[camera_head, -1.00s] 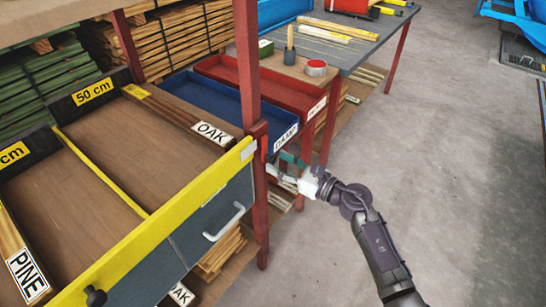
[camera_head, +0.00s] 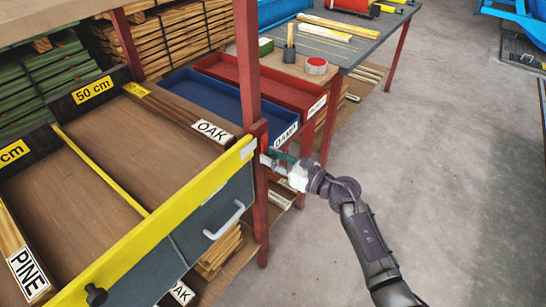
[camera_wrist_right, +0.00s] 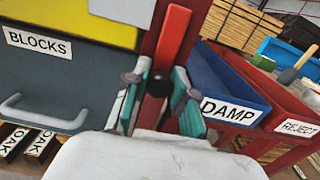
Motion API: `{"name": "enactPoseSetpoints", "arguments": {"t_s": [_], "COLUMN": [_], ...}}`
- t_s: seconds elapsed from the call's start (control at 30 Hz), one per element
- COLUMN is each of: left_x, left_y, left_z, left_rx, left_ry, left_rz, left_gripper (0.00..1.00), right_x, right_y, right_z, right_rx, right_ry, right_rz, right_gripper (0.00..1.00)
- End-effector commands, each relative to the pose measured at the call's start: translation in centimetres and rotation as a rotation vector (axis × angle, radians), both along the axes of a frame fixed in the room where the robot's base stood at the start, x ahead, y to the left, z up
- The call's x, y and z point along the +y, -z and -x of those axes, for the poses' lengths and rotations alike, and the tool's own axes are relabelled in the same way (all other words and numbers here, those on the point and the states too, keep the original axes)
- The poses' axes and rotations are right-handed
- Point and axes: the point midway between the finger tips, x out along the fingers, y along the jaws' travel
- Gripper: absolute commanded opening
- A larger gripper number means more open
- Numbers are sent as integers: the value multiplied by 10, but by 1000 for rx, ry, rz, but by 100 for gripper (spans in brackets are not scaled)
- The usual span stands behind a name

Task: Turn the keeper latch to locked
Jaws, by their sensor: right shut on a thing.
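The keeper latch is on the dark red post (camera_head: 250,80) at the right end of the open yellow-fronted drawer. In the right wrist view the latch (camera_wrist_right: 172,38) is a bright red bar, tilted slightly from vertical, with a black round knob (camera_wrist_right: 158,82) at its lower part. My right gripper (camera_head: 275,158) is at the post. In the right wrist view its teal-padded fingers (camera_wrist_right: 158,92) stand on either side of the latch's lower end, shut on it. In the head view the gripper and post hide most of the latch. My left gripper is not in view.
The yellow drawer front (camera_head: 150,240) with a grey handle panel is left of the post. A blue DAMP tray (camera_head: 205,88) and a red REJECT tray (camera_head: 290,95) are behind it. A grey workbench (camera_head: 350,45) stands farther back. Open floor (camera_head: 440,150) lies right.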

Motion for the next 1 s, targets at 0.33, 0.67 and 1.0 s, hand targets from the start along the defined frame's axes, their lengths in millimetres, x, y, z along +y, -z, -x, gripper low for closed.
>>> {"name": "enactPoseSetpoints", "arguments": {"t_s": [0.33, 0.67, 1.0], "left_x": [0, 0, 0], "left_y": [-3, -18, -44], "left_z": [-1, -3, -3], "left_rx": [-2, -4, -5], "left_ry": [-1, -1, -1], "left_rz": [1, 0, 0], "left_gripper": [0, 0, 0], "right_x": [0, 6, 15], "right_y": [-1, -3, -10], "right_z": [1, 10, 22], "right_rx": [20, 172, 429], "right_ry": [1, 0, 1], "right_rz": [-13, -121, -308], "right_gripper": [0, 0, 0]}}
